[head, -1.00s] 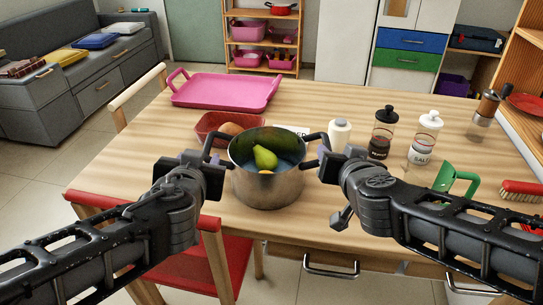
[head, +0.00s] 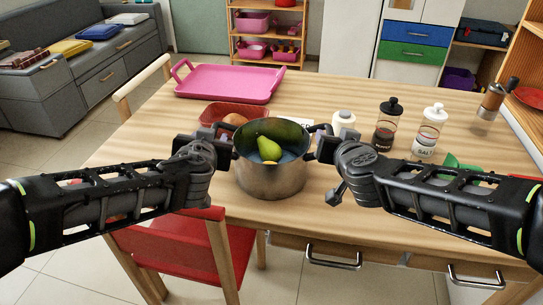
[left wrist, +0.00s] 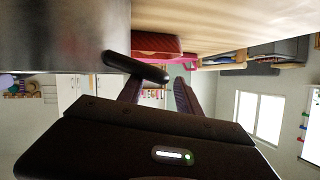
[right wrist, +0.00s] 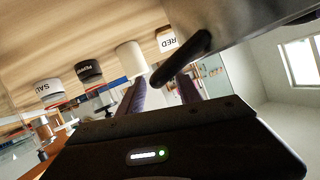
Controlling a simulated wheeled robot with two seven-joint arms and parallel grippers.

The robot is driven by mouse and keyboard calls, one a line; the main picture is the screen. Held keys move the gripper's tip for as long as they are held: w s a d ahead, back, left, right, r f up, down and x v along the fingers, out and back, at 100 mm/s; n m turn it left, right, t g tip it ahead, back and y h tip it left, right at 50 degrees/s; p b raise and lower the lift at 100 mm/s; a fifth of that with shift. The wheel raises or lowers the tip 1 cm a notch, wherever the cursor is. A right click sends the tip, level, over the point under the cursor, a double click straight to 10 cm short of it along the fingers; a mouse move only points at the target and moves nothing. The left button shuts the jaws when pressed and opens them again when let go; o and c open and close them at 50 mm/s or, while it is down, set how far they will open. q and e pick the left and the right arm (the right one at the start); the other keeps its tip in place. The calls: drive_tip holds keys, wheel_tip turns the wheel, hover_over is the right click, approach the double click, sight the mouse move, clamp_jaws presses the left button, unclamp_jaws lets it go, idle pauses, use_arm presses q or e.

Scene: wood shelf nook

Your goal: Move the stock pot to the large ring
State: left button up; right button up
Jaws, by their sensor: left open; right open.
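The stock pot (head: 270,180) is a steel pot with dark side handles, standing near the table's front edge. It holds a green pear (head: 269,150) and something yellow-orange below it. My left gripper (head: 222,153) is open at the pot's left handle; in the left wrist view the handle (left wrist: 137,68) lies by the fingertips. My right gripper (head: 324,150) is open at the right handle, and in the right wrist view that handle (right wrist: 183,60) lies by the fingertips. I cannot tell whether the fingers touch the handles. I see no large ring in these views.
A red bowl (head: 217,113) with a brown item and a white card reading RED (right wrist: 169,42) are close behind the pot. A white bottle (head: 343,124), pepper (head: 386,125) and salt (head: 428,130) stand right. A pink tray (head: 230,84) lies behind. A red chair (head: 180,250) is front left.

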use_arm(q)
drive_tip(key=shift+x, duration=1.45)
use_arm(e)
drive_tip(key=shift+x, duration=1)
use_arm(q)
drive_tip(key=c, duration=0.9)
use_arm(e)
drive_tip(key=c, duration=0.9)
use_arm(q)
drive_tip(key=shift+f, duration=0.1)
